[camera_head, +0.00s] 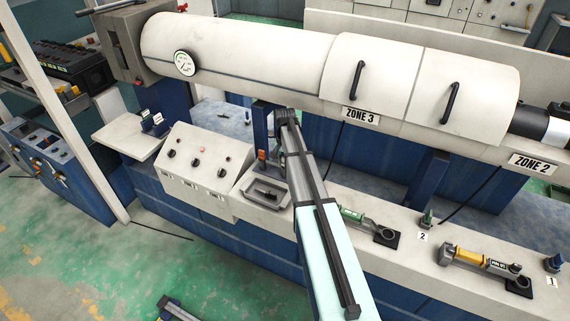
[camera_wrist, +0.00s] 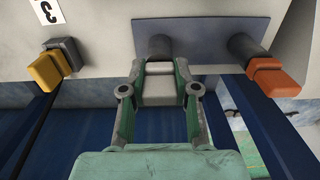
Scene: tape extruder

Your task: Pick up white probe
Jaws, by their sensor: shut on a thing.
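In the wrist view, my gripper (camera_wrist: 160,90) has its two green-edged fingers closed on the sides of a pale grey-white block. I take this block to be the white probe (camera_wrist: 158,92); only a short part of it shows. A dark round stub (camera_wrist: 160,47) lies just beyond it, against a dark flat plate (camera_wrist: 220,55). I cannot tell whether the probe touches the stub. In the head view, my arm hides the fingers and the probe.
A yellow-tipped connector (camera_wrist: 52,68) and an orange-tipped one (camera_wrist: 275,80) flank my gripper. The head view shows the big white barrel (camera_head: 240,55) above, a control box (camera_head: 203,160), a green-marked probe (camera_head: 352,215) and a yellow-marked probe (camera_head: 468,255) on the ledge.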

